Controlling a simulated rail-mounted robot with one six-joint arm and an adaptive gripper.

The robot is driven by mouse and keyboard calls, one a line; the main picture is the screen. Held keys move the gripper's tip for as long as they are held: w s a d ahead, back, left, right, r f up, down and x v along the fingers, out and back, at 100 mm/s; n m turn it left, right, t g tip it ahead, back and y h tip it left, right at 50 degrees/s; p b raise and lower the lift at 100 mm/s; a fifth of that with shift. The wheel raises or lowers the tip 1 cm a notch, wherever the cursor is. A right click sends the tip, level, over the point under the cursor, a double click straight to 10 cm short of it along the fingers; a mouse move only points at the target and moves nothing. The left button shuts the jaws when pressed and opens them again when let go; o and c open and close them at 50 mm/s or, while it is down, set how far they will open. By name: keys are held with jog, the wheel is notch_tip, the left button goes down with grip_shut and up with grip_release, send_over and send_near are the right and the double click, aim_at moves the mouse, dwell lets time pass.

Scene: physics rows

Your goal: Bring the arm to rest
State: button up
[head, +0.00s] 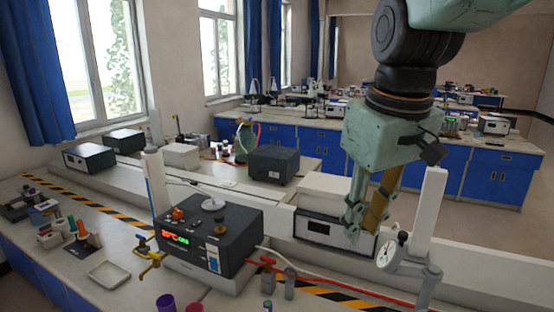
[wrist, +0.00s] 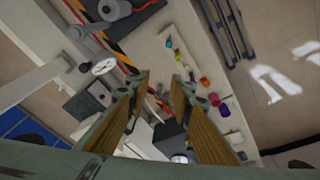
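My gripper (head: 366,228) hangs from my arm at the right of the head view, fingers pointing down. It is above the bench, in front of a white-and-dark instrument box (head: 322,225) as seen from the head. In the wrist view my gripper (wrist: 160,80) shows two fingers with tan inner pads and a clear gap between the tips. It is open, and I see nothing held between the fingers. The bench lies beyond the tips in the wrist view.
A dark device with a red-and-green display (head: 212,232) stands left of my gripper. A white post (head: 427,210) and a round dial gauge (head: 388,254) stand close at its right. A white tray (head: 108,272) and coloured cups (head: 166,303) are at the front left.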

jog(key=s+d+f+m+b, duration=0.1)
jog(key=s+d+f+m, duration=0.1)
jog(key=s, duration=0.8)
jog(key=s+d+f+m+t, duration=0.1)
jog(key=s+d+m, duration=0.1)
jog(key=s, duration=0.9)
jog(key=shift+s+d+f+m+b, duration=0.25)
jog(key=shift+d+f+m+b, duration=0.05)
jog(key=shift+d+f+b, duration=0.1)
